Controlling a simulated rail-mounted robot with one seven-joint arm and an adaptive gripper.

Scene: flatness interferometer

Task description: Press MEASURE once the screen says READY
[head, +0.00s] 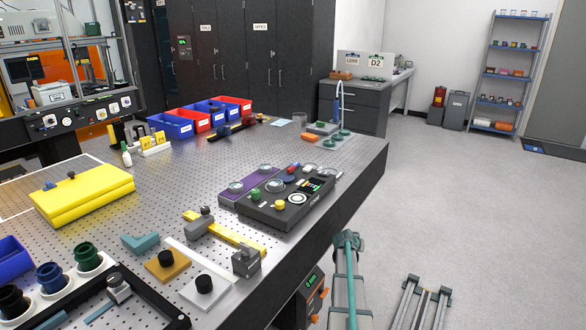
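A dark instrument box (283,215) sits near the right edge of the perforated metal table. On its sloped top are a small dark screen (309,185) with greenish marks, too small to read, and a light round dial or lens (274,185). I cannot tell which control is MEASURE. My gripper is not in view.
A purple plate (236,188) lies against the box's left side. A yellow bar with a grey clamp (200,222) lies in front. A yellow case (82,198) is at the left, and red and blue bins (170,127) stand behind. Floor right of the table is mostly clear.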

